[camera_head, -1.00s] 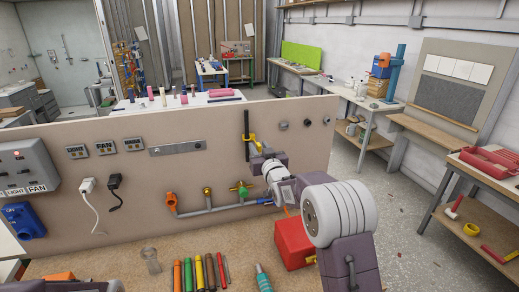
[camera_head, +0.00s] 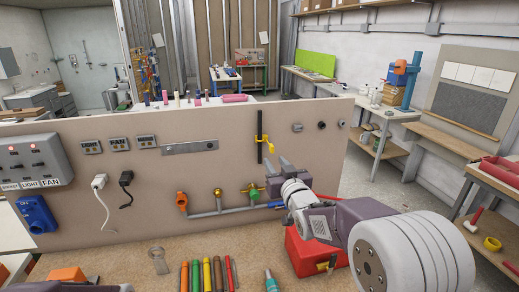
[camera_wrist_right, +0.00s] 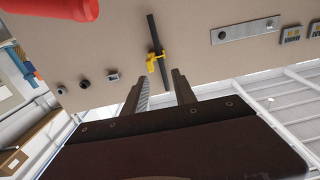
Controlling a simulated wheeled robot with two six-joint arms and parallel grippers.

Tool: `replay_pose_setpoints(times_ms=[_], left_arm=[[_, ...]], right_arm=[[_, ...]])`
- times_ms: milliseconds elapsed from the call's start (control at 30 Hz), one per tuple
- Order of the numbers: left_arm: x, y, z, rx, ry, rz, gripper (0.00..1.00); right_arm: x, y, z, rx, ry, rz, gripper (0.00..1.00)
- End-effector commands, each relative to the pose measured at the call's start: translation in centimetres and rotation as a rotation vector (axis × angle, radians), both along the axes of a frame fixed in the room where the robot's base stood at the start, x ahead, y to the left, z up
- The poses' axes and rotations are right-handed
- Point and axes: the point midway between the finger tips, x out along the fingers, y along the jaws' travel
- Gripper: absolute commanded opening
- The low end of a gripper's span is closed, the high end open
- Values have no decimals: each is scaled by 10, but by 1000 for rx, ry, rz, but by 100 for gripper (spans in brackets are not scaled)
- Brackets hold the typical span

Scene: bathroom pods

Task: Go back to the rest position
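My right gripper (camera_head: 278,176) is in front of the beige panel (camera_head: 225,166), just below a yellow-handled valve on a dark vertical pipe (camera_head: 260,138). In the right wrist view, my right gripper (camera_wrist_right: 156,88) has its two fingers apart with nothing between them. The yellow valve handle (camera_wrist_right: 154,61) is beyond the fingertips, and the gripper looks clear of it. My left gripper cannot be made out in the head view.
The panel also carries a pipe with orange and green valves (camera_head: 222,210), switches, plugs and a grey socket box (camera_head: 32,160). A red toolbox (camera_head: 303,252) and several coloured pens (camera_head: 207,274) lie on the bench (camera_head: 130,256). Open floor lies right of the panel.

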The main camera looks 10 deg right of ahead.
Motion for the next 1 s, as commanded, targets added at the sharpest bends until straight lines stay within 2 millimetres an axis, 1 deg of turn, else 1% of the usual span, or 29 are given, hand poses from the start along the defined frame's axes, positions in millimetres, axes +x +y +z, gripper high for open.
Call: replay_pose_setpoints(times_ms=[33, 67, 100, 133, 167, 200, 267, 300, 367, 400, 500, 600, 700, 1000], left_arm=[[0, 0, 0, 0, 0, 0, 36], [0, 0, 0, 0, 0, 0, 36], [0, 0, 0, 0, 0, 0, 36], [0, 0, 0, 0, 0, 0, 36], [0, 0, 0, 0, 0, 0, 36], [0, 0, 0, 0, 0, 0, 36], [0, 0, 0, 0, 0, 0, 36], [0, 0, 0, 0, 0, 0, 36], [0, 0, 0, 0, 0, 0, 36], [0, 0, 0, 0, 0, 0, 36], [0, 0, 0, 0, 0, 0, 36], [0, 0, 0, 0, 0, 0, 36], [0, 0, 0, 0, 0, 0, 36], [0, 0, 0, 0, 0, 0, 36]], right_arm=[[-15, 4, -31, 5, 113, -4, 33], [-26, 4, -53, 5, 197, -11, 33], [-44, 5, -85, 6, 319, -21, 33], [-59, 5, -110, 3, 415, -27, 33], [-76, 4, -133, 2, 508, -33, 33], [-101, 4, -162, -2, 635, -39, 33], [-142, 3, -199, -4, 813, -49, 33], [-169, 3, -220, -6, 926, -53, 33], [-208, 2, -243, -9, 1080, -57, 33], [-232, 2, -255, -9, 1169, -59, 33], [-276, 3, -272, -10, 1341, -58, 33], [-299, 3, -276, -14, 1433, -53, 33], [-305, 4, -277, -20, 1458, -48, 33], [-304, 3, -276, -21, 1457, -48, 33]])
